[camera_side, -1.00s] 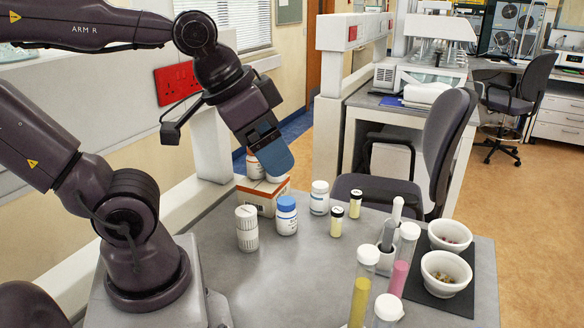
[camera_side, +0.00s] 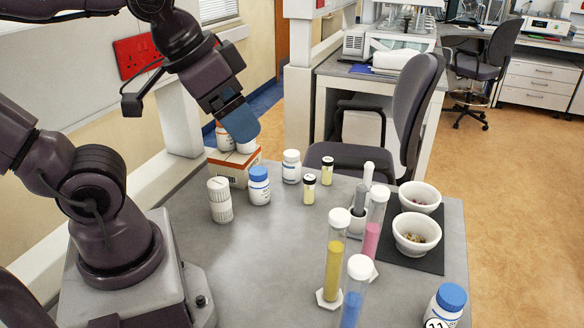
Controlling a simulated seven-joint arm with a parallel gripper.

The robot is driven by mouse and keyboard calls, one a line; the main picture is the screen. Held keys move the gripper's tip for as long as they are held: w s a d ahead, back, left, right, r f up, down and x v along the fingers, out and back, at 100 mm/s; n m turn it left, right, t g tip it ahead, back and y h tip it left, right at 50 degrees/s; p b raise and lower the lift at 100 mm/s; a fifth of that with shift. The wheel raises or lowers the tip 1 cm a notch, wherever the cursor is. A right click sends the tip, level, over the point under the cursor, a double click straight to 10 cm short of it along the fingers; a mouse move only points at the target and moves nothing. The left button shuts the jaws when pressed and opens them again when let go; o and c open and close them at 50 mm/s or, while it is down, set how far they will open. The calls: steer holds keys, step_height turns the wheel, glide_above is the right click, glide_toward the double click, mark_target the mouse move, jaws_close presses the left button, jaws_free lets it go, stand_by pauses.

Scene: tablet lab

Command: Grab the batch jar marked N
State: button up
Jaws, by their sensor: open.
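My gripper (camera_side: 240,122), with a blue finger, hangs above and just in front of the jars on a carton; it is seen side-on, empty as far as shows. Two white jars, one of them with an orange-brown cap (camera_side: 225,137), stand on the carton, partly hidden by the finger. On the bench stand a ribbed white jar (camera_side: 220,200), a white jar with blue cap (camera_side: 259,187) and a white jar with white cap (camera_side: 291,167). Another blue-capped jar (camera_side: 446,303) is at the bottom edge, with a round tag cut off by the frame. No letter N is readable.
The orange-and-white carton (camera_side: 232,171) sits at the bench's back. Front-left bench is clear.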

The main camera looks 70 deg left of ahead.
steer(key=n+g+y, duration=0.3)
steer(key=n+y, duration=0.3)
steer(key=n, duration=0.7)
glide_toward(292, 154)
steer(key=shift+n, duration=0.3)
steer(key=x, duration=0.5)
steer(key=shift+s+a+f, duration=0.1)
steer(key=shift+f, duration=0.1)
steer(key=shift+x, duration=2.6)
steer(key=shift+a+r, duration=0.1)
steer(key=c, duration=1)
steer(key=shift+c, duration=0.2)
